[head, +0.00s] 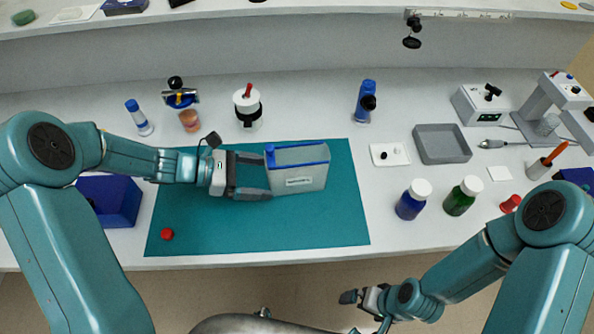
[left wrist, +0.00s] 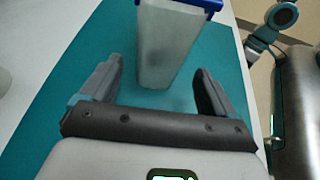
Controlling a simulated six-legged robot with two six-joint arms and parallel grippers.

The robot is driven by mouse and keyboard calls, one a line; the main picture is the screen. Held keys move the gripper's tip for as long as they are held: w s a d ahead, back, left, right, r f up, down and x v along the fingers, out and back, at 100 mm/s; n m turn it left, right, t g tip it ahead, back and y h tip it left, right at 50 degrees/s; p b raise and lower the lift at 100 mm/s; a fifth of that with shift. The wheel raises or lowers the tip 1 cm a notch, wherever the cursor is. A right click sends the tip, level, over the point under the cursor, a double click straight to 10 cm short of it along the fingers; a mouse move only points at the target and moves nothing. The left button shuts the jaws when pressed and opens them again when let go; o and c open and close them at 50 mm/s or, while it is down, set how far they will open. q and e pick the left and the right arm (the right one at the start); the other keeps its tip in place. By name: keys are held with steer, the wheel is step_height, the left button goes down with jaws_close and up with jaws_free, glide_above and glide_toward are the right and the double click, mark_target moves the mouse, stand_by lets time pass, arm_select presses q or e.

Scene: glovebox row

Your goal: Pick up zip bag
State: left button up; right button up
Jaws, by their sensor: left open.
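The zip bag (head: 299,175) is a translucent, pale bag with a blue top edge and a small label. It stands on the teal mat (head: 200,230). It also shows in the left wrist view (left wrist: 172,45), ahead of the fingers. My left gripper (head: 266,175) is open and level with the bag's left end. In the left wrist view its two fingers (left wrist: 158,80) are spread, with the bag's near end between or just beyond their tips; contact is not clear. My right gripper (head: 350,297) is low in the head view, off the bench's front edge, far from the bag.
A red cap (head: 167,234) lies on the mat's front left. A dark blue bin (head: 110,200) stands left. Blue (head: 411,202) and green (head: 461,198) bottles, a grey tray (head: 442,144) and a white switch plate (head: 389,155) stand right. Several small items line the back.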

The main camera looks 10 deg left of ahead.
mark_target(278, 173)
arm_select(q)
steer(key=x, duration=0.5)
steer(key=shift+w+p, duration=0.15)
steer(key=shift+p, duration=0.25)
steer(key=shift+r, duration=0.1)
steer(key=c, duration=1.1)
steer(key=shift+o, duration=0.2)
step_height(278, 173, up, 19)
steer(key=shift+f+b, duration=6.15)
steer(key=shift+f, duration=2.35)
steer(key=shift+f+b, duration=0.7)
steer(key=shift+f, duration=0.35)
